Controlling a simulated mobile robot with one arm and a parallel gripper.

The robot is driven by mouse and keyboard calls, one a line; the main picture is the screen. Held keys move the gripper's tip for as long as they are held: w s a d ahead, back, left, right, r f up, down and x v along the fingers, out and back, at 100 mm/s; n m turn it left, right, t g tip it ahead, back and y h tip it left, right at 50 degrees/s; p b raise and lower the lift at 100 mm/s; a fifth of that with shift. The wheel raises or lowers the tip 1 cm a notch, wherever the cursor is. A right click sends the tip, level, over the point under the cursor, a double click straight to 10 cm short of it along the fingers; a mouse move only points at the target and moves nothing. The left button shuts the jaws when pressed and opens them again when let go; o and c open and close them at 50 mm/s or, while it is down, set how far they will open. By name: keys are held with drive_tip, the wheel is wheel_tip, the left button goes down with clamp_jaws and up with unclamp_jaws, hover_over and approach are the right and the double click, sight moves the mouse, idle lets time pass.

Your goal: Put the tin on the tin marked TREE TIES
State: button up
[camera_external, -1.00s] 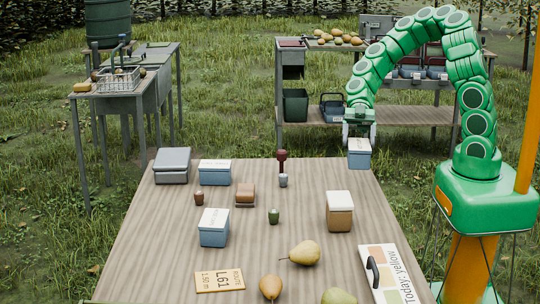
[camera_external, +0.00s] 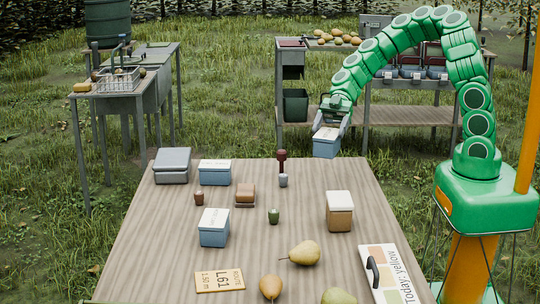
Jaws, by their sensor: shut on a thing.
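My gripper (camera_external: 332,116) is shut on a blue tin with a pale lid (camera_external: 326,143), held in the air near the table's far edge. Two similar blue tins with pale lids stand on the wooden table: one at the back left (camera_external: 215,173) and one nearer the front (camera_external: 214,228). A tan tin with a white lid (camera_external: 339,211) stands at the right, and a grey tin (camera_external: 172,166) at the far left corner. Marks on the lids are too small to read, so I cannot tell which says TREE TIES.
On the table (camera_external: 300,190) are a small brown box (camera_external: 245,194), a dark red-handled tool (camera_external: 282,165), a small green item (camera_external: 273,216), pears (camera_external: 304,253), a route card (camera_external: 219,281) and a sign board (camera_external: 390,275). A shelf unit (camera_external: 400,115) stands behind.

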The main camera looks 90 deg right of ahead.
drive_tip(key=w+d+r+m+t+h, duration=0.1)
drive_tip(key=w+d+r+m+t, duration=0.15)
drive_tip(key=w, duration=0.75)
drive_tip(key=w+d+r+m+t+h, duration=0.1)
drive_tip(key=w+d+r+m+h, duration=0.2)
drive_tip(key=w, duration=0.8)
drive_tip(key=y, duration=0.1)
hover_over(220, 161)
wheel_tip(220, 161, down, 8)
drive_tip(key=shift+s+a+f+n, duration=0.15)
drive_tip(key=shift+n, duration=0.3)
drive_tip(key=shift+f, duration=1.75)
drive_tip(key=shift+f, duration=0.1)
drive_tip(key=o, duration=1.2)
drive_tip(key=shift+c, duration=0.2)
